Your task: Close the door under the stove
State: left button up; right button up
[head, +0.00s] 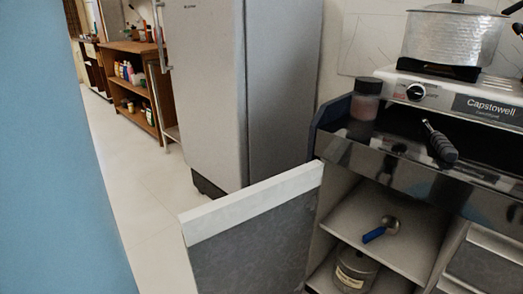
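The cabinet door (255,240) under the stove stands open. It swings out to the left and toward me, with a pale top edge and a dark grey panel. The stove (455,97) is white, labelled Capstowell, with a black knob, and sits on the dark counter above. The open cabinet (350,220) shows a shelf with a blue-handled spoon (381,229) on it and a round metal tin (355,268) below. Neither of my grippers shows in the head view.
A metal pot (452,40) sits on the stove. A dark-capped jar (366,98) and a black-handled tool (440,143) are on the counter. A grey fridge (215,90) stands behind the door. A blue surface (45,170) fills the left. Floor (140,190) between is clear.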

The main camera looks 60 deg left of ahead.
aim_at(256, 240)
jog(key=k+j+z, duration=0.1)
jog(key=k+j, duration=0.25)
jog(key=k+j+z, duration=0.1)
jog(key=k+j, duration=0.25)
jog(key=k, duration=0.15)
jog(key=j, duration=0.5)
jog(key=k+j+z, duration=0.15)
jog(key=j, duration=0.85)
jog(key=i+j, duration=0.1)
jog(key=j, duration=0.2)
jog(key=i+j+z, duration=0.1)
jog(key=j, duration=0.5)
jog(key=i, duration=0.05)
